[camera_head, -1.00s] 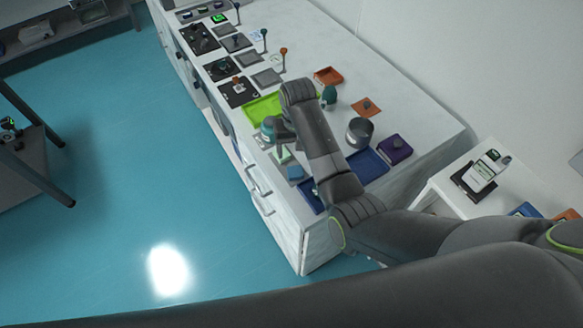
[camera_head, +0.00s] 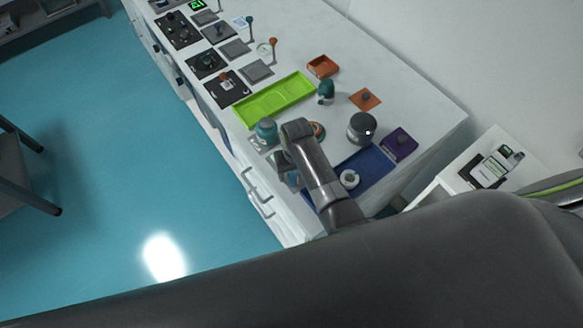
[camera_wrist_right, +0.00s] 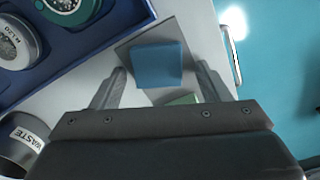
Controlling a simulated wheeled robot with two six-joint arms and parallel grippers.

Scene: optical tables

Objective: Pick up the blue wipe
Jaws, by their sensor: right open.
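The blue wipe (camera_wrist_right: 157,65) is a small blue square on a grey square plate (camera_wrist_right: 128,55) in the right wrist view. In the head view a bit of it (camera_head: 292,180) shows beside my right arm at the bench's front edge. My right gripper (camera_wrist_right: 159,70) is open, one finger on each side of the wipe, with visible gaps at the sides. Whether the fingertips are down at its height is unclear. In the head view the right gripper (camera_head: 285,163) is mostly hidden by its own arm. My left gripper is not in view.
The blue tray (camera_head: 372,163) with round items lies beside the wipe. The bench edge drops to the floor close by.

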